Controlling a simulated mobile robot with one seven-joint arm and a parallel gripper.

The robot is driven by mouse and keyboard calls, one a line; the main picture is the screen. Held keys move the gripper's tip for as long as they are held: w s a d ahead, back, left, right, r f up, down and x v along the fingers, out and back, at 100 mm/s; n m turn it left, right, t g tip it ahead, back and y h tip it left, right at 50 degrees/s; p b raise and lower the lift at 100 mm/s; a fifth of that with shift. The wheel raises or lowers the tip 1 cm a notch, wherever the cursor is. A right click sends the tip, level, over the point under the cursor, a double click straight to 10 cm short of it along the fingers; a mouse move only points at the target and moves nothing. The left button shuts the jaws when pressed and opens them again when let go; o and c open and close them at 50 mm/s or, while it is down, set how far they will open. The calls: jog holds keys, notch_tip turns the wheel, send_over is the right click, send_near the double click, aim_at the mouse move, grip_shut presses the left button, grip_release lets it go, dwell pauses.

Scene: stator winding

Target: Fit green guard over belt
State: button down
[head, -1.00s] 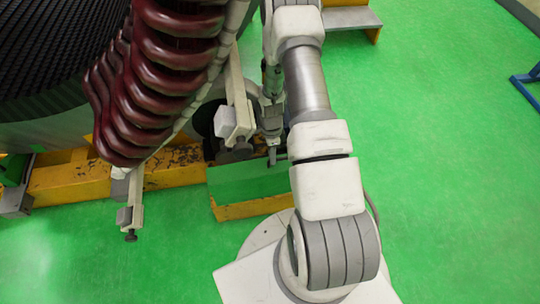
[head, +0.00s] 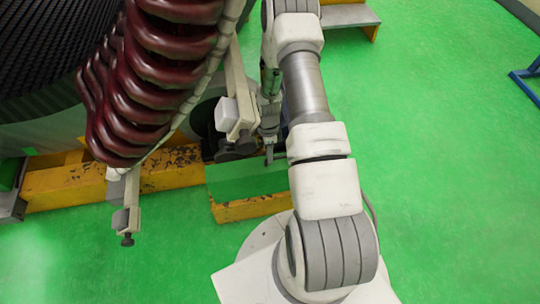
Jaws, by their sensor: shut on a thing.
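The green guard (head: 243,180) is a flat-topped green piece in the middle of the head view, just left of my arm, above a worn yellow beam. My gripper (head: 270,160) points down at the guard's far edge, with its fingers shut on the guard. My arm hides the guard's right end. The belt cannot be made out; a dark round part (head: 206,118) shows behind the guard, partly hidden by a pale bracket.
Dark red coils (head: 150,85) of the stator hang at the upper left, close to my arm. Pale brackets (head: 232,110) stick out beside my gripper. A yellow beam (head: 65,183) runs along the floor. Green floor (head: 450,180) is clear at the right.

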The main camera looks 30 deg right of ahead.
jog(key=shift+w+d+f+b, duration=0.1)
jog(key=shift+w+f+b, duration=0.15)
jog(key=shift+f, duration=0.3)
jog(key=shift+w+d+f+b, duration=0.1)
jog(key=shift+w+f+b, duration=0.05)
jog(key=shift+f+b, duration=0.3)
jog(key=w+d+b, duration=0.3)
jog(key=w+b, duration=0.5)
jog(key=w, duration=0.4)
jog(key=shift+w+d, duration=0.15)
jog(key=shift+d, duration=0.05)
jog(key=shift+r, duration=0.1)
jog(key=shift+s+a+p, duration=0.2)
jog(key=shift+s+p, duration=0.15)
jog(key=shift+s, duration=0.4)
jog(key=shift+f+b, duration=1)
jog(key=shift+f, duration=0.3)
dwell(0.7)
jog(key=c, duration=0.8)
grip_release()
jog(key=shift+o, duration=0.2)
